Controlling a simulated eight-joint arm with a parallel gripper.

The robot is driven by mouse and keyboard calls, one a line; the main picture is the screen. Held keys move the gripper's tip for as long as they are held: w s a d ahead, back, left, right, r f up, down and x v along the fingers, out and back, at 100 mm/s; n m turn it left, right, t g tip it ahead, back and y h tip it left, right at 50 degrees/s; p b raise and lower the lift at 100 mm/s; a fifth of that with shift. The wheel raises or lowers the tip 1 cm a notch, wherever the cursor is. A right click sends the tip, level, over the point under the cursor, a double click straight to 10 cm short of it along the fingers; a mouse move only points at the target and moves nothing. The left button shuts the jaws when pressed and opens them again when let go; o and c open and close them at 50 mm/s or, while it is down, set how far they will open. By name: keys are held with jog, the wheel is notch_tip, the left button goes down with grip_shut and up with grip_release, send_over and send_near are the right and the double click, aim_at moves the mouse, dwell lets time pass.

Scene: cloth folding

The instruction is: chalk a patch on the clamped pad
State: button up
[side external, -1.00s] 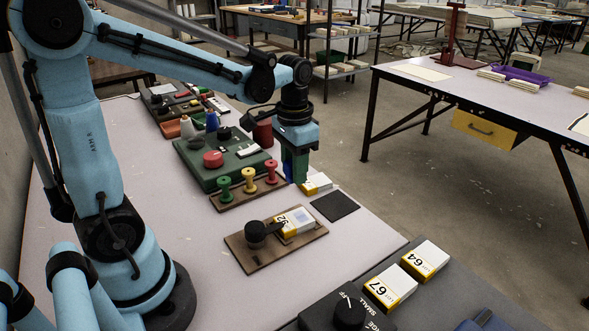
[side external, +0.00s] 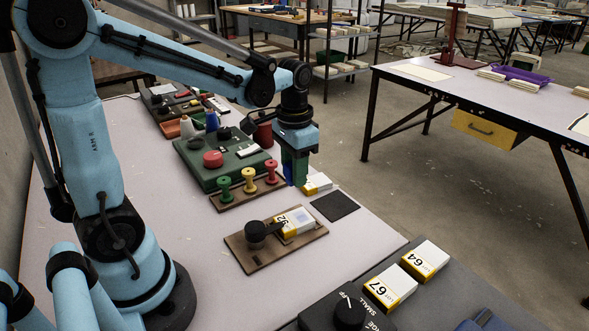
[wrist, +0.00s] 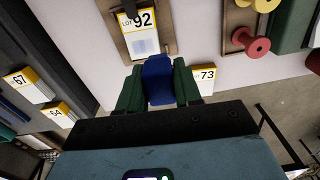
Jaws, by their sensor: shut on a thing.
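The clamped pad (side external: 297,223), a white block with a yellow band marked 92, lies on a brown wooden board (side external: 258,263) under a black-knobbed clamp (side external: 256,232). A pale bluish patch (wrist: 147,46) shows on its white face. My gripper (side external: 296,178) hangs beyond the board, near the spool rack and a second pad. In the wrist view its green fingers (wrist: 158,86) are shut on a blue block (wrist: 158,77). The block is apart from the clamped pad; its underside is hidden.
Pad 73 (side external: 318,184) lies close beside my gripper, with a dark square (side external: 334,206) in front of it. A rack of green, yellow and red spools (side external: 249,182) stands left. Pads 67 (side external: 390,286) and 64 (side external: 426,260) lie front right. Bare tabletop (side external: 365,235) separates them.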

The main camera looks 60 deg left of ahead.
aim_at(299, 215)
jog(key=shift+f, duration=3.55)
jog(key=shift+d+f, duration=0.2)
jog(key=shift+d, duration=0.85)
grip_shut()
jog(key=shift+s+d, duration=0.15)
jog(key=shift+d, duration=0.8)
jog(key=shift+s+d, duration=0.1)
jog(key=shift+d, duration=0.8)
jog(key=shift+w+a, duration=0.15)
jog(key=shift+a, duration=1.4)
jog(key=shift+w+a, duration=0.15)
jog(key=shift+a, duration=1.35)
jog(key=shift+d+r, duration=0.15)
jog(key=shift+r, duration=3.9)
jog(key=shift+s, duration=0.1)
